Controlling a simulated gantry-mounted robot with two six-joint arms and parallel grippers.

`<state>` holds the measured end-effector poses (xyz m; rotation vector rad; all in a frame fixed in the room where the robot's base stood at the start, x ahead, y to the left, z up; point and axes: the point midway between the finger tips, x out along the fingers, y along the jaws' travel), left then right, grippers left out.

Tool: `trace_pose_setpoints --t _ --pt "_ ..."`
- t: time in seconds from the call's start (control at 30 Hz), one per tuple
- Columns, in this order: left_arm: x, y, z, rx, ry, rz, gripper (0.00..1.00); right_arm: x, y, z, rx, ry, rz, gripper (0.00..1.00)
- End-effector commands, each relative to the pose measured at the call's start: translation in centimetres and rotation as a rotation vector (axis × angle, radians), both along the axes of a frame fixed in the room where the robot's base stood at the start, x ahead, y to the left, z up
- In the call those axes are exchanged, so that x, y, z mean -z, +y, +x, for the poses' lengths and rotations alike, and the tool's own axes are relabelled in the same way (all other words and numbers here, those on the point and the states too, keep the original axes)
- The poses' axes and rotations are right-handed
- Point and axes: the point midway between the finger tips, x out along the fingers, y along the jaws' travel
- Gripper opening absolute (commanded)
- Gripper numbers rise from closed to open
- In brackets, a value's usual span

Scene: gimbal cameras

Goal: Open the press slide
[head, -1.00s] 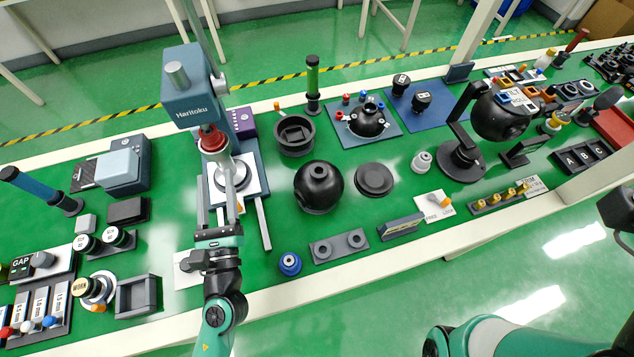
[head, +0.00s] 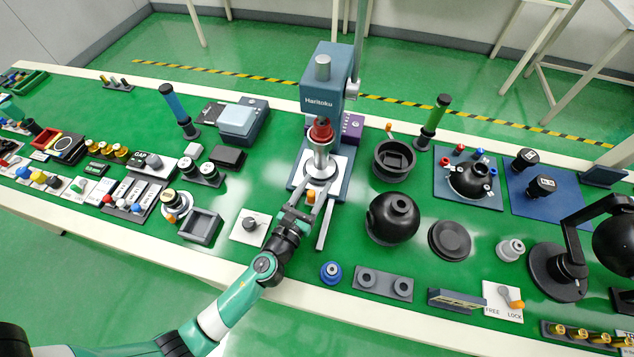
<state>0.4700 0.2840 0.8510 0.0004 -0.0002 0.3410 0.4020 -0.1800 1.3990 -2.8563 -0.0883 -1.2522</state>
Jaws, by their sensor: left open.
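The press (head: 322,80), a blue-grey Haritoku unit with a red collar above a metal ram, stands at the middle of the bench in the head view. Its slide, a white plate (head: 340,166) with a round metal piece on it, sits under the ram. A grey rail (head: 327,225) runs forward from the plate toward the bench front. A small orange knob (head: 311,196) shows at the slide's front. My left gripper (head: 309,203) is open at this knob, fingers pointing at the press. I cannot tell whether they touch it. My right gripper is out of view.
A white plate with a dark knob (head: 251,225) lies close left of my left gripper. A grey open box (head: 200,226) is farther left.

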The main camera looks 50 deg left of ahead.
Motion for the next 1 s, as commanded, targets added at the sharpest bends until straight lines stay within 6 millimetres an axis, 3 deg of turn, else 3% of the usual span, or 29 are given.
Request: trace_pose_setpoints --t 0.13,0.37,0.7,1.0 --pt "0.01 0.42 1.17 0.0 0.0 -0.001 0.57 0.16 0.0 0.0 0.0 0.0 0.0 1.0" --pt "-0.01 0.45 1.28 0.001 0.0 -0.001 0.57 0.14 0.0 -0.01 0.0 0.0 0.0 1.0" --pt "-0.01 0.44 1.25 0.0 0.0 -0.001 0.0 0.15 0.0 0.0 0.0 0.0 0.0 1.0" --pt "-0.02 0.44 1.24 0.0 0.0 -0.001 0.0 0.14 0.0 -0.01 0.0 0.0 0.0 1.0"
